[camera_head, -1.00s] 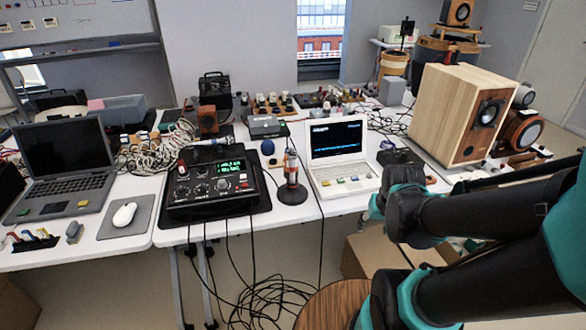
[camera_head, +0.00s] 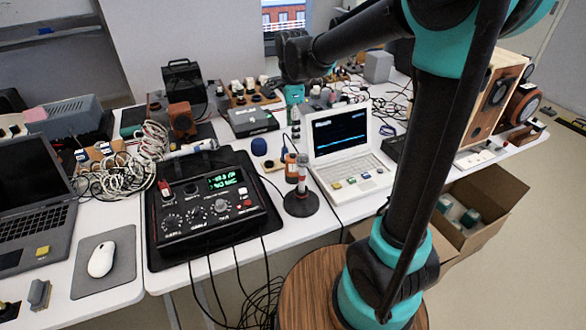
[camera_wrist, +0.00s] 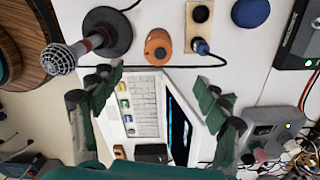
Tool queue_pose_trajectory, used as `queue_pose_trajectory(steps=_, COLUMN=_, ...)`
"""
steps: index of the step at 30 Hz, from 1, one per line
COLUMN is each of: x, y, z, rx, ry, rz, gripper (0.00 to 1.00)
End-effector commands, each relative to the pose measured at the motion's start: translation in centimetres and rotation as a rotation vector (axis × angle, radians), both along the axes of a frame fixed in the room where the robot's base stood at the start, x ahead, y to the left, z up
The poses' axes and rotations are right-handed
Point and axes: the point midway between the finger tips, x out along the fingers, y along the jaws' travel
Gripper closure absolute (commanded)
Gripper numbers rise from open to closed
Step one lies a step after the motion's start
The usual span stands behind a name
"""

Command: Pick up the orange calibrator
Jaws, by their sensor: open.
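The orange calibrator (camera_head: 291,169) is a small upright cylinder on the white table, just behind the microphone stand. In the wrist view it is a round orange body seen from above (camera_wrist: 158,50), with a dark spot on top. My gripper (camera_head: 295,126) is above the table, behind the calibrator in the head view. In the wrist view my gripper (camera_wrist: 158,76) has its two green and black fingers spread wide, with nothing between the tips. The calibrator lies beyond the fingertips, apart from them. Nothing hides it in the wrist view.
The microphone (camera_head: 302,174) on its round black base stands close in front. A white laptop (camera_head: 345,145) is to the right and a black meter box (camera_head: 207,205) to the left.

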Motion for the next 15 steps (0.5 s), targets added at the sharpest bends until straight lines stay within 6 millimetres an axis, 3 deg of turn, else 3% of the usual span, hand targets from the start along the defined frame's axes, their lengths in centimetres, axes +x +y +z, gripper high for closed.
queue_pose_trajectory(steps=15, x=0.0, y=0.0, z=-9.5, rx=0.0, ry=-0.001, rz=0.0, gripper=0.25)
